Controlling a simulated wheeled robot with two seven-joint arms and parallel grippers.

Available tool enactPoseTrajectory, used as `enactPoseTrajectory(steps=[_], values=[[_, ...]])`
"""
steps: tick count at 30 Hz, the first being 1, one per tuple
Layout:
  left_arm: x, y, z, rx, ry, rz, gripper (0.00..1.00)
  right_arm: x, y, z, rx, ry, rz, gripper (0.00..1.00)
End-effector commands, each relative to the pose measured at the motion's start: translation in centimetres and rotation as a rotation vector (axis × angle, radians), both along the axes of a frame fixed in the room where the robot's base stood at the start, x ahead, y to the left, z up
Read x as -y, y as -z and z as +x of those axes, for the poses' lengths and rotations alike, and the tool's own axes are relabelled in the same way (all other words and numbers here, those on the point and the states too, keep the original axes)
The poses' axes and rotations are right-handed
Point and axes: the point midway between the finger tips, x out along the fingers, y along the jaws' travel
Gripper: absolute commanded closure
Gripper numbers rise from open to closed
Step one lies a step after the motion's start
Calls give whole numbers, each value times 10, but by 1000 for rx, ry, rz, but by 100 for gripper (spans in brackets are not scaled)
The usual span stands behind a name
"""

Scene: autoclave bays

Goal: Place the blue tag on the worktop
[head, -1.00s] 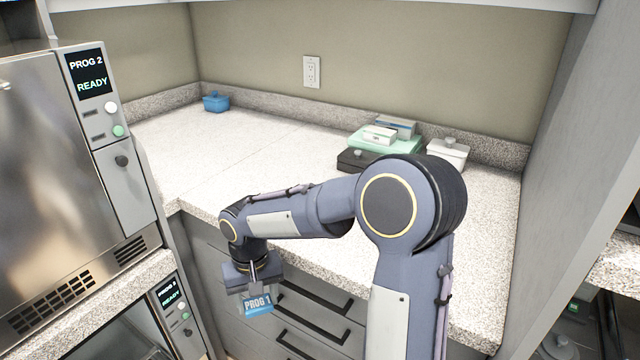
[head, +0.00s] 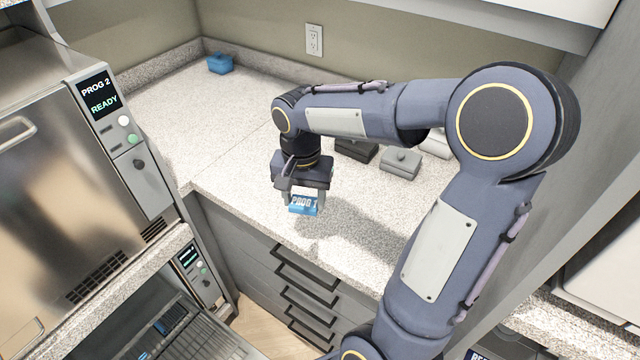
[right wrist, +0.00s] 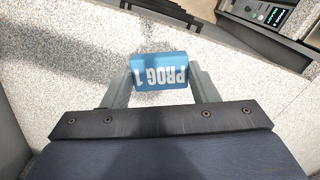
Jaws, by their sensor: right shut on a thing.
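The blue tag (head: 303,203), lettered PROG 1, is in the jaws of my right gripper (head: 304,199). In the right wrist view the tag (right wrist: 160,72) sits between the two grey fingers, which grip its two ends. The tag is over the front part of the speckled worktop (head: 250,150), near its front edge. It looks a little above the surface, with shadow on the worktop beside it; the exact gap cannot be told. My left gripper is not in view.
A dark box (head: 355,150) and a grey lidded box (head: 400,163) are behind my right arm. The autoclave (head: 60,150) stands at left, and an open bay with a tray (head: 200,335) is below.

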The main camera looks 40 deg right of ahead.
Motion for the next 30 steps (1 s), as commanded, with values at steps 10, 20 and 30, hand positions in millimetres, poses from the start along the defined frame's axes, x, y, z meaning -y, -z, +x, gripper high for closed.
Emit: enactPoseTrajectory(steps=[10, 20, 30], values=[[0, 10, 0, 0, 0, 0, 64, 51, 34, 48, -4, 6, 0, 68], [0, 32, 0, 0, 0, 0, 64, 89, 85, 85, -1, 1, 0, 68], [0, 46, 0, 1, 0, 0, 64, 100, 112, 96, -1, -1, 1, 68]])
